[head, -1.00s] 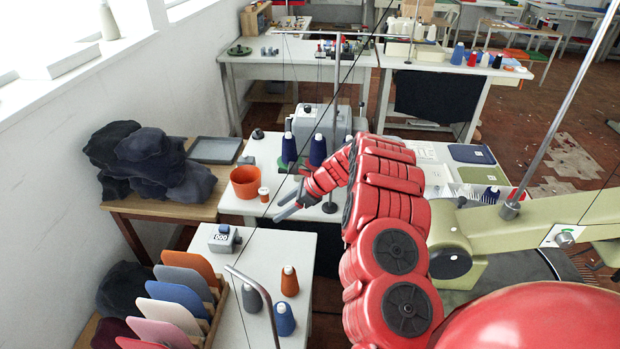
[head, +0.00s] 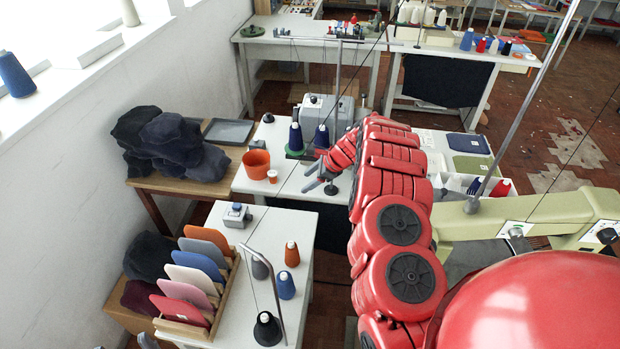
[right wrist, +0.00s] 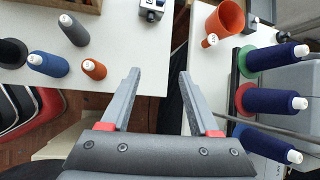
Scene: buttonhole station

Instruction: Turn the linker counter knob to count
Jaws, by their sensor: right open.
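The linker counter (head: 237,215) is a small grey box with a blue part on top, at the far left corner of the near white table. The right wrist view shows it at the top edge (right wrist: 152,9), partly cut off. I cannot make out its knob setting. My right gripper (head: 314,179) is open and empty, to the right of the counter and apart from it. In the right wrist view its two grey fingers (right wrist: 158,74) are spread below the counter, with nothing between them. My left gripper is not in view.
Yarn cones, orange (head: 292,254) and blue (head: 286,286), stand on the near table beside a rack of coloured panels (head: 194,275). A thin upright stand (head: 268,328) rises at its front. An orange pot (head: 256,164) and blue cones (head: 296,137) stand on the table behind.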

